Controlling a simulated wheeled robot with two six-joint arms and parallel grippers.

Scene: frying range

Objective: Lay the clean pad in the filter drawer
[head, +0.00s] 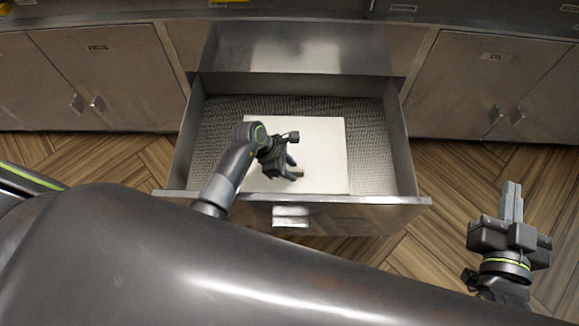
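The clean pad (325,145) is a white rectangular sheet inside the outline of the open filter drawer (403,150). Its near edge is close to the drawer's front wall. I cannot tell whether it rests fully on the floor or sits slightly above it. Whether the fingers grip that piece is unclear. My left forearm hides the pad's left part. My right gripper (511,187) is outside the drawer at the lower right, its fingers together and empty.
Dark textured mesh floor (370,135) shows on both sides of the pad. A drawer handle (291,216) sticks out in front. Closed cabinet doors (95,75) flank the drawer, with another door (480,85) at right.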

